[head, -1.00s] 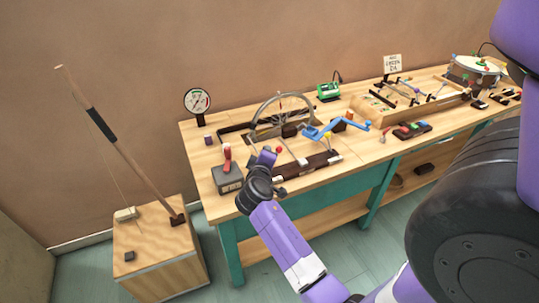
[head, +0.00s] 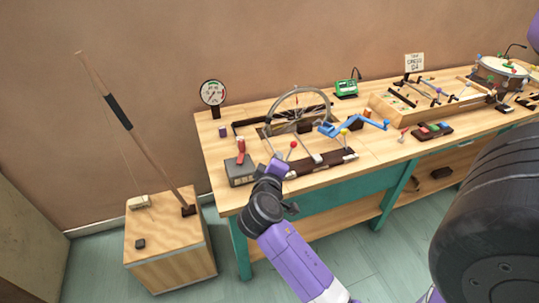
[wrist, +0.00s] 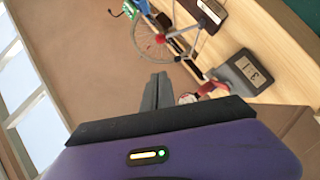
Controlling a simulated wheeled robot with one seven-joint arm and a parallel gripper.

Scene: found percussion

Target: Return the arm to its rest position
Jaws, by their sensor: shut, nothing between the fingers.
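My arm reaches up from the bottom of the head view, with its dark wrist joint (head: 262,207) in front of the workbench's near edge. The purple hand is at its far end; its fingers cannot be made out there. In the wrist view my gripper (wrist: 157,88) shows as two dark grey fingers together, with nothing between them. Behind them lie the wall and the bench top, seen tilted.
The workbench (head: 226,198) carries a grey box with a red lever (head: 240,172), a spoked wheel (head: 277,108), a blue crank (head: 350,127) and a drum (head: 503,72). A wooden block with a pole (head: 165,262) stands left. Floor shows between them.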

